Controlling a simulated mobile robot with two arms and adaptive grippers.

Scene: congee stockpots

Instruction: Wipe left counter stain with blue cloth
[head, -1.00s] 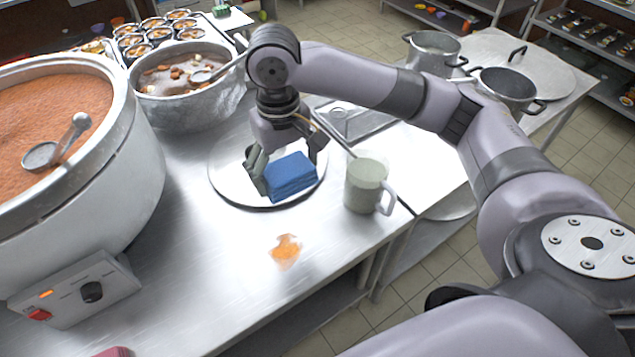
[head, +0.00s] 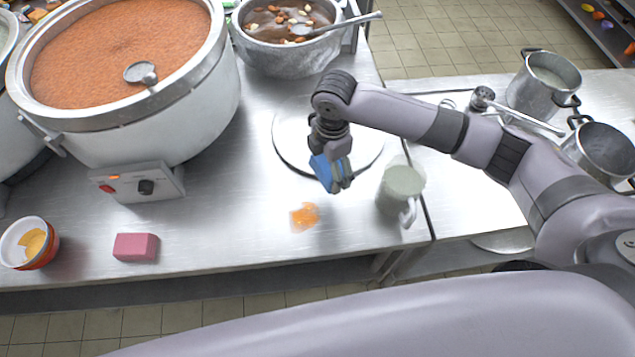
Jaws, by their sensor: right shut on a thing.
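The blue cloth (head: 323,171) is a folded block in the head view, held above the counter near the round metal plate's front edge. My right gripper (head: 340,185) is shut on it, its fingers partly hiding the cloth. An orange stain (head: 305,216) lies on the steel counter (head: 225,225), just in front of and slightly left of the cloth. The cloth appears apart from the stain. My left gripper is not in view.
A pale green mug (head: 402,182) stands right of the gripper. The round metal plate (head: 283,150) lies behind it. A pink block (head: 135,247) and a red cup (head: 38,246) stand left. A large congee pot (head: 190,110) and a smaller stockpot (head: 285,55) stand behind.

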